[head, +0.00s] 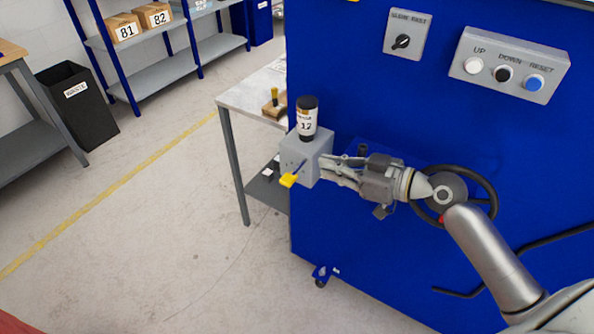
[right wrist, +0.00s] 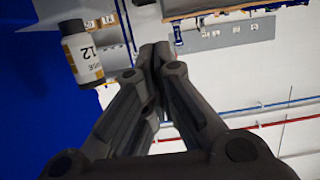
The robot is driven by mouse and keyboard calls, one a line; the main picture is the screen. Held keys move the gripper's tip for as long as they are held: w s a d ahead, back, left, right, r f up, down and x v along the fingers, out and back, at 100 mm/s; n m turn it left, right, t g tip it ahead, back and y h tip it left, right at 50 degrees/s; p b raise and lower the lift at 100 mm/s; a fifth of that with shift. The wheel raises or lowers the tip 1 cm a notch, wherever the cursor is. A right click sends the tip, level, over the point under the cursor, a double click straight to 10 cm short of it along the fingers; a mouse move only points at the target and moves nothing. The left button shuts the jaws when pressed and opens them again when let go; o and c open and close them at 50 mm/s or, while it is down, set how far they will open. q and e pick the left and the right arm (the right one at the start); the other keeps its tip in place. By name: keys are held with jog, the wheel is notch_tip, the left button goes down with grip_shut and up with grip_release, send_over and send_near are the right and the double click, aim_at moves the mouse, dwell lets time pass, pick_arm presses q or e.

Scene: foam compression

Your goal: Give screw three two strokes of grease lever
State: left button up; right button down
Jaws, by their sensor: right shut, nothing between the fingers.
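The grease unit is a grey box (head: 300,158) on the left end of the blue machine's face. A bottle (head: 306,118) with a black cap and a white label reading 12 stands on top of it. A lever with a yellow grip (head: 288,180) sticks out low on the box's front. My right gripper (head: 326,172) is shut and empty, with its fingertips at the box's right side; I cannot tell if they touch it. In the right wrist view the closed fingers (right wrist: 153,50) are beside the bottle (right wrist: 82,55). My left gripper is not in view.
The blue machine (head: 400,280) fills the right side, with a handwheel (head: 485,185) behind my right arm and a button panel (head: 510,68) above. A grey table (head: 245,98) stands behind the box. A black waste bin (head: 80,110) stands at left. The floor between is clear.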

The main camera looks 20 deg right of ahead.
jog(key=p, duration=0.4)
send_over(294, 172)
jog(key=s+a, duration=0.1)
jog(key=s, duration=0.2)
notch_tip(294, 172, down, 2)
jog(key=shift+a+f, duration=0.1)
jog(key=shift+f, duration=2.2)
jog(key=shift+s, duration=0.1)
